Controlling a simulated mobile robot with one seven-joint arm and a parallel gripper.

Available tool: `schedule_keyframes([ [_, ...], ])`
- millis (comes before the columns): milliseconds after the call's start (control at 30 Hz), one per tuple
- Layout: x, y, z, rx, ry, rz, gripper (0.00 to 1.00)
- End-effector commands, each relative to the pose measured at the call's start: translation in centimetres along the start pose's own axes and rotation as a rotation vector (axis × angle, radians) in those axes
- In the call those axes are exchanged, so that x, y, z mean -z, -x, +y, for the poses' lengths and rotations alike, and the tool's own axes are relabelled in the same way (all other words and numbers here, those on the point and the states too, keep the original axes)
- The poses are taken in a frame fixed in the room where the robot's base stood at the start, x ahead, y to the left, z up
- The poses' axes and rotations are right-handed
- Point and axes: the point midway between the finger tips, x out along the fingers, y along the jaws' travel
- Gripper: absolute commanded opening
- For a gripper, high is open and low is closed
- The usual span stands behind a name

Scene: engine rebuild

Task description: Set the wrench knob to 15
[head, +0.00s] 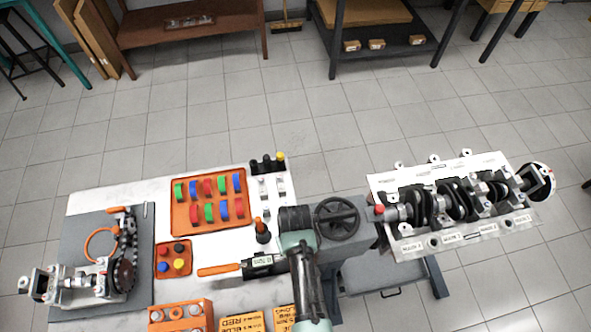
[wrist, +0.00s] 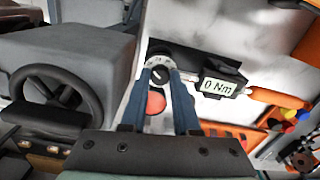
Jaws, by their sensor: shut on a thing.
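The torque wrench lies on the white bench top, with an orange handle (head: 218,270) at the left in the head view. Its display (wrist: 218,87) reads "0 Nm" in the wrist view. The round knob (wrist: 158,63), with small marks around its rim, sits at the wrench's head end. My gripper (wrist: 161,75) is shut on the knob, one blue finger on each side. A red round spot (wrist: 155,102) shows between the fingers. The knob's marks are too small to read. In the head view my arm hides the knob and fingertips.
A grey stand with a black handwheel (head: 337,218) is close to my arm, beside the engine block (head: 450,205) with its crankshaft. An orange tray (head: 178,222) of coloured parts and a small orange tray (head: 160,272) lie left. Upright sockets (head: 262,232) stand near the wrench.

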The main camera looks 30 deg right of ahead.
Motion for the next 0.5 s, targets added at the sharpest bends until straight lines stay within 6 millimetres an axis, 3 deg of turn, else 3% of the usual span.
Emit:
schedule_keyframes([
  [500,0.02,0.0,-0.01,0.0,0.097,0.0,0.0],
])
